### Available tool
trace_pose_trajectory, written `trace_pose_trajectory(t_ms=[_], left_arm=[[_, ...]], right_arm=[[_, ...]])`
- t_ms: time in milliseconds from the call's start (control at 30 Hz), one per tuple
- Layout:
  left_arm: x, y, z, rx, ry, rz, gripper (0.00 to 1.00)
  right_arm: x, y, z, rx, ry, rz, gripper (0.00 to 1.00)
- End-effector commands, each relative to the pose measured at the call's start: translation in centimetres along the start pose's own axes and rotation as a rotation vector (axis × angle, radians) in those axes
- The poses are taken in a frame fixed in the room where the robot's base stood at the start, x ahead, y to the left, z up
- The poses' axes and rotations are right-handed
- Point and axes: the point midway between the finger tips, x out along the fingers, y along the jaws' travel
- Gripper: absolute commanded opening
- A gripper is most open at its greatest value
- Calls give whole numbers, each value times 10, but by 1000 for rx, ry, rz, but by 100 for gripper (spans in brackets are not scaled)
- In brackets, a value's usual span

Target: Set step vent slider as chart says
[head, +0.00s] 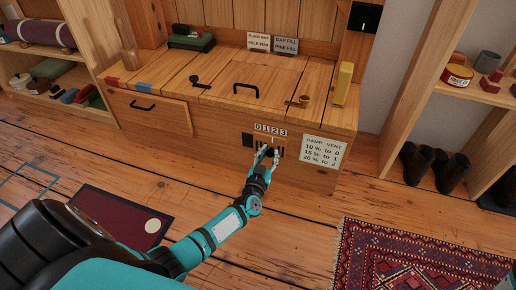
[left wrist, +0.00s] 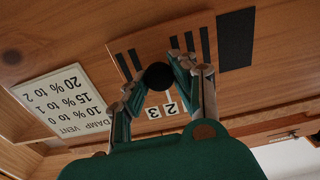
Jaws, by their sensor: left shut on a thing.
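The vent slider's black round knob (left wrist: 158,76) sits on a slotted wooden vent panel (left wrist: 122,42) in the step front. My left gripper (head: 267,153) is shut on the knob, a finger on each side; the left wrist view shows the fingertips (left wrist: 156,70) around it. The number strip (head: 270,130) above reads 0 1 2 3. In the upside-down left wrist view the knob appears roughly in line with 2; the angle leaves this uncertain. The chart (head: 324,151) to the right reads DAMP VENT: 10% to 0, 15% to 1, 20% to 2. My right gripper is out of view.
A black wall device (head: 364,18) with a white mark is at top right; its reading is too small to tell. The wooden step top (head: 220,80) carries handles, a green item (head: 191,38) and a yellow block (head: 343,83). A patterned rug (head: 420,255) lies at lower right.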

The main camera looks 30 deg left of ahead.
Motion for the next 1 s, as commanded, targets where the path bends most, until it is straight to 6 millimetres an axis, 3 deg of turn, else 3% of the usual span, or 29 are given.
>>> trace_pose_trajectory(t_ms=[300, 333, 533, 833, 1000], left_arm=[[0, 4, 1, 1, 0, 2, 0], [0, 4, 1, 2, 0, 2, 27], [0, 4, 1, 2, 0, 2, 50], [0, 4, -2, -1, 1, 0, 50], [0, 5, -21, -6, 3, -1, 50]], right_arm=[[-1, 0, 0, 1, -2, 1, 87], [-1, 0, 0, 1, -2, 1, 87], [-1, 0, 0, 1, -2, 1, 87], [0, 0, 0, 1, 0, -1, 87], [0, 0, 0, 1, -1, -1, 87]])
